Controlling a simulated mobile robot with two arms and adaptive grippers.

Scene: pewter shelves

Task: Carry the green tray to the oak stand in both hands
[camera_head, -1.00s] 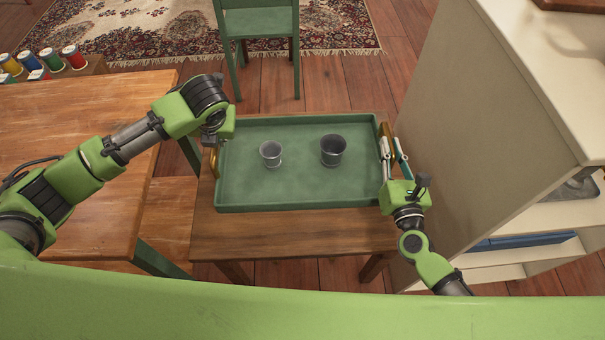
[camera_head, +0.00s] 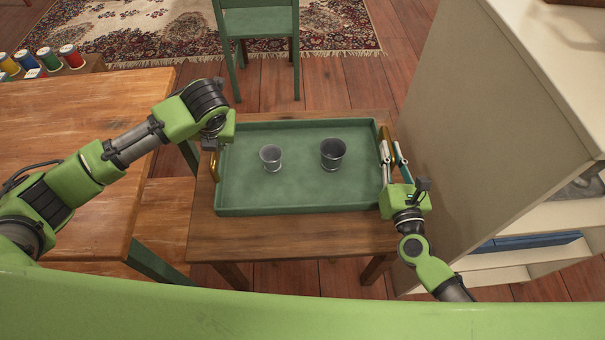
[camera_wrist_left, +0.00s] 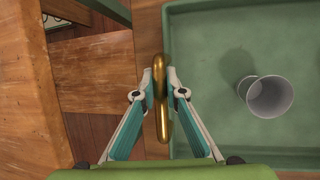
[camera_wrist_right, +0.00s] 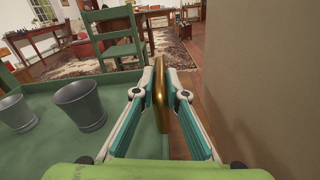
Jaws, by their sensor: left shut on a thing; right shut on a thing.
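The green tray (camera_head: 300,198) is level above a small wooden stand (camera_head: 290,238), which I take for the oak stand. I cannot tell whether the tray touches it. A light grey cup (camera_head: 271,158) and a dark grey cup (camera_head: 333,155) stand upright in the tray. My left gripper (camera_wrist_left: 160,80) is shut on the brass handle at the tray's left side. My right gripper (camera_wrist_right: 160,82) is shut on the brass handle (camera_head: 388,143) at its right side. In the head view my left fingers are mostly hidden by the wrist.
A larger wooden table (camera_head: 80,150) is close on the left, with several thread spools (camera_head: 48,60) beyond it. A cream shelf unit (camera_head: 480,150) stands close on the right. A green chair (camera_head: 258,35) and a patterned rug (camera_head: 150,25) are behind the stand.

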